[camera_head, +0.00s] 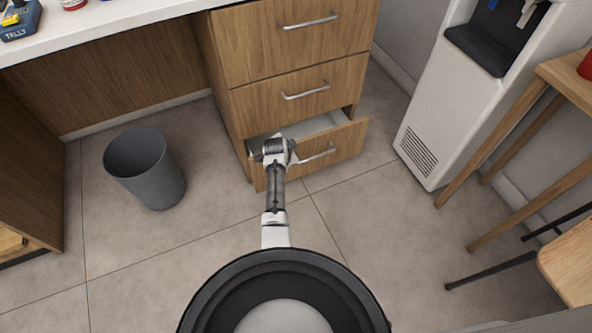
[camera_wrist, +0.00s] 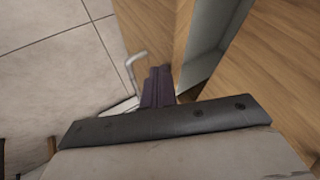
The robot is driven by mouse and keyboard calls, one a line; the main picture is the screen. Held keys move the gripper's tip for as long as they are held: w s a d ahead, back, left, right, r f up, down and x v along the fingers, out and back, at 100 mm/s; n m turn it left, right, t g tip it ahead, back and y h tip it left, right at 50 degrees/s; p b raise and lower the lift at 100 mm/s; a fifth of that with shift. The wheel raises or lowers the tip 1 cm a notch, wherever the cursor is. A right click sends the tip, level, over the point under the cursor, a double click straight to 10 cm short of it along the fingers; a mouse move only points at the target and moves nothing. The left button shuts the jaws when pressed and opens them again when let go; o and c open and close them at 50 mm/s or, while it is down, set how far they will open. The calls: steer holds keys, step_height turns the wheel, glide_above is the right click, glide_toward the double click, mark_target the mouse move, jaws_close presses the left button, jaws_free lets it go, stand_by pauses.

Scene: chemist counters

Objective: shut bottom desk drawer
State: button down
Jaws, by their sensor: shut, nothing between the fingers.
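The bottom desk drawer (camera_head: 345,143) is partly open, with its wooden front standing out from the cabinet and its pale inside showing behind. Its silver handle (camera_head: 318,156) is right of my arm's end; it also shows in the wrist view (camera_wrist: 133,68). My gripper (camera_wrist: 157,88) is shut and empty, over the drawer front, close to the handle. I cannot tell whether it touches the front. In the wrist view the front's wood (camera_wrist: 186,35) and the grey inside (camera_wrist: 208,42) lie beyond the fingers. My wrist hides part of the drawer's left side in the head view.
The middle drawer (camera_head: 330,100) and top drawer (camera_head: 300,52) above are closed. A grey bin (camera_head: 150,175) stands on the floor to the left. A white water dispenser (camera_head: 450,110) and a wooden stool (camera_head: 570,260) are on the right. The floor before the drawer is clear.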

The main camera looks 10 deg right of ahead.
steer(key=w+b, duration=0.1)
steer(key=w+a+b, duration=0.1)
steer(key=w, duration=0.1)
steer(key=shift+w+a+f, duration=0.1)
steer(key=shift+w+f, duration=0.1)
steer(key=shift+w, duration=0.05)
steer(key=shift+w+a+r+b, duration=0.2)
steer(key=shift+w+b, duration=0.15)
steer(key=shift+w, duration=0.15)
steer(key=shift+s+d, duration=0.1)
steer(key=shift+d, duration=0.05)
